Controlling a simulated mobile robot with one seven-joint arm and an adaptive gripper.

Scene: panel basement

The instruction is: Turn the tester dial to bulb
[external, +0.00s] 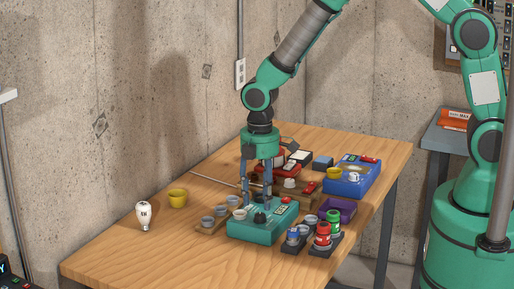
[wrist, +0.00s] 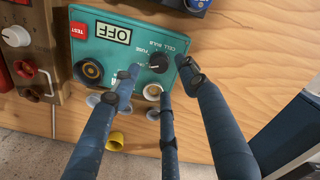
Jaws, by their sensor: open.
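The teal tester (external: 250,232) sits on the wooden table. Its black dial (wrist: 158,62) shows in the wrist view beside the printed words CELL, BULB and FUSE. A small window (wrist: 111,33) on the tester reads OFF, next to a red TEST button (wrist: 78,30). I cannot clearly tell which mark the dial points to. My gripper (external: 256,203) points down just above the tester, fingers apart and empty. In the wrist view its fingertips (wrist: 163,78) spread around the dial; I cannot tell whether any finger touches it.
A wooden rack of grey cups (external: 212,222) is just left of the tester. Red and blue cylinders (external: 323,234) in a dark holder stand close on its right. The table's front left is clear.

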